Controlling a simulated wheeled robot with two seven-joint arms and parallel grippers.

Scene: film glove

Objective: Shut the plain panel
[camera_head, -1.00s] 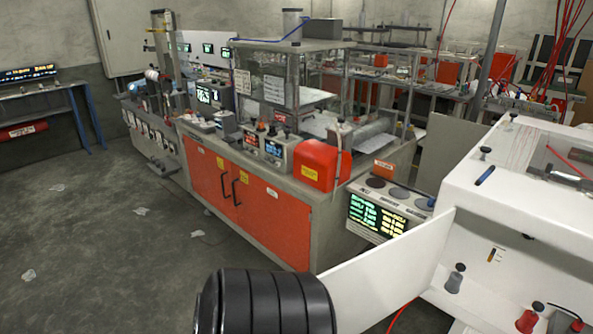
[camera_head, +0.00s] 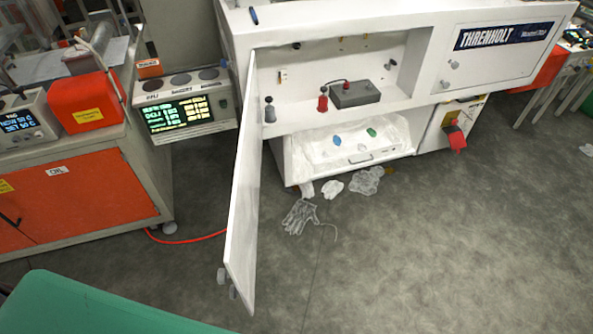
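The plain panel (camera_head: 243,190) is a white door without lettering on the white cabinet (camera_head: 330,20). It stands wide open, swung out toward me from the left side of the opening. Small grey knobs (camera_head: 222,275) sit at its near free edge. The open compartment (camera_head: 345,62) holds a dark grey box (camera_head: 355,93), a red-capped piece (camera_head: 322,101) and a grey knobbed piece (camera_head: 269,112). To the right, the lettered panel (camera_head: 490,60), marked THRENHOLT, lies flat against the front. Neither of my grippers shows in view.
A low white drawer (camera_head: 350,145) sits under the compartment. A glove (camera_head: 299,216) and crumpled plastic (camera_head: 367,182) lie on the floor. An orange-fronted bench (camera_head: 80,200) stands left of the panel, and a red cable (camera_head: 190,239) runs between. The right floor is open.

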